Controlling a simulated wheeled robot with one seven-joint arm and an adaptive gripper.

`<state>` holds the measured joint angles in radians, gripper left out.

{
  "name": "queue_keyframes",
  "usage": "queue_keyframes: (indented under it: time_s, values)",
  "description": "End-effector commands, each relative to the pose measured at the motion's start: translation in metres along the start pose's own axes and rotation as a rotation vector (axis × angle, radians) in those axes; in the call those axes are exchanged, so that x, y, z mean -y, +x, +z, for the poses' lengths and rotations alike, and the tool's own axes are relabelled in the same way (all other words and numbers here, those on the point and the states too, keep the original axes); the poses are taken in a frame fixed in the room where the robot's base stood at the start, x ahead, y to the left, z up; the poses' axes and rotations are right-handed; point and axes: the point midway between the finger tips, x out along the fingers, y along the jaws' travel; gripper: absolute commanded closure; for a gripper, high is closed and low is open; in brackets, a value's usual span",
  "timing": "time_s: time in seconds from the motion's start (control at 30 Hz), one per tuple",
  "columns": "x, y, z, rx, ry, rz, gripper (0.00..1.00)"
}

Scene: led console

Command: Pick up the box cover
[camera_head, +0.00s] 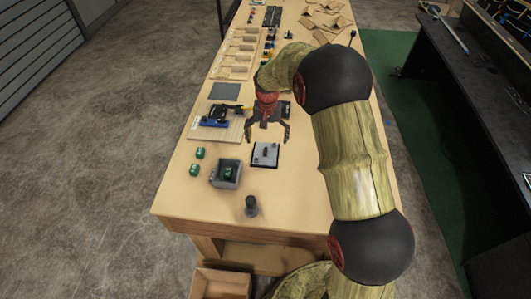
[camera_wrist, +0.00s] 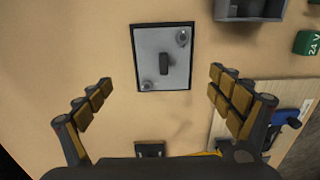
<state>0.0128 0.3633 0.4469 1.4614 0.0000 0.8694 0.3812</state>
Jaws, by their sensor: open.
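The box cover (camera_head: 265,155) is a grey plate with a dark edge and a black handle in its middle, lying flat on the wooden table. In the wrist view the cover (camera_wrist: 148,72) is at top centre, with a round fitting near each of two opposite corners. My gripper (camera_head: 268,137) is open and empty, above the table just behind the cover in the head view. In the wrist view my gripper's fingers (camera_wrist: 160,80) are spread wide, one on each side of the cover's lower part. I see no contact with it.
A grey open box (camera_head: 226,184) with a green piece inside stands left of the cover. Green blocks (camera_head: 197,161) lie farther left. A dark cylinder (camera_head: 251,208) stands near the front edge. A board (camera_head: 232,132) with a black and blue device lies left of my gripper.

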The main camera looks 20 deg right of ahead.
Motion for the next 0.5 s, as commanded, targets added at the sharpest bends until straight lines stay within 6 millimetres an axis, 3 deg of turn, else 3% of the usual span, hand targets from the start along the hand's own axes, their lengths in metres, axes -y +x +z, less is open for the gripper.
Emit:
queue_keyframes:
  time_s: [0.5]
  values:
    - [0.006, 0.057, 0.001, 0.003, -0.001, 0.001, 0.08]
